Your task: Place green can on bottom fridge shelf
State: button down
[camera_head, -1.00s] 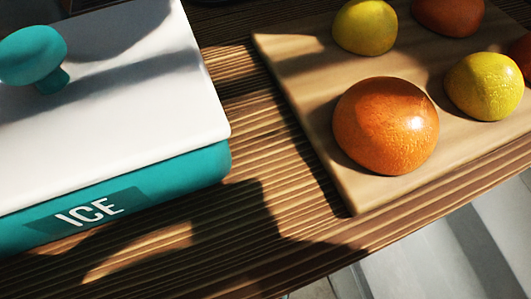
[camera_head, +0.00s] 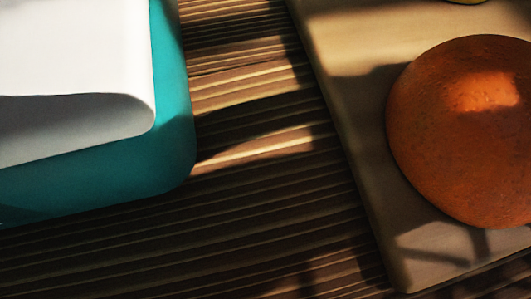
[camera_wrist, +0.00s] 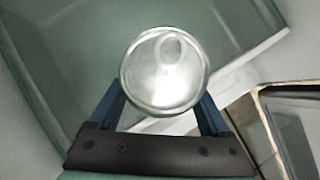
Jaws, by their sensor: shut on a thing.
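In the wrist view, a can shows end-on; its silver lid (camera_wrist: 165,70) with pull ring faces the camera. Its side colour is hidden. My gripper (camera_wrist: 162,112) is shut on the can, with one blue finger on each side of it. Behind the can is a greenish, glass-like panel with a pale edge (camera_wrist: 255,55), which looks like a fridge shelf. I cannot tell whether the can touches it or which shelf it is. Neither gripper nor can is in the head view.
The head view shows a slatted wooden table (camera_head: 250,220) with a teal ice box (camera_head: 175,110) and white lid at left. A cutting board (camera_head: 350,130) bearing an orange (camera_head: 460,130) is at right. The wrist view shows a dark-framed opening (camera_wrist: 290,125) at lower right.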

jog(key=w+b, duration=0.1)
jog(key=w, duration=0.1)
jog(key=w+a+b, duration=0.1)
jog(key=w, duration=0.1)
jog(key=shift+a+f, duration=0.1)
jog(key=shift+a, duration=0.05)
jog(key=shift+f+b, duration=0.25)
jog(key=shift+b, duration=0.25)
jog(key=shift+r, duration=0.1)
grip_release()
jog(key=shift+r, duration=0.1)
jog(key=shift+s+r+p, duration=0.15)
jog(key=shift+r+p, duration=0.1)
jog(key=shift+p, duration=0.2)
jog(key=s+a+p, duration=0.4)
jog(key=s+p, duration=0.1)
jog(key=s, duration=0.6)
jog(key=shift+s+r, duration=0.15)
jog(key=shift+s, duration=0.25)
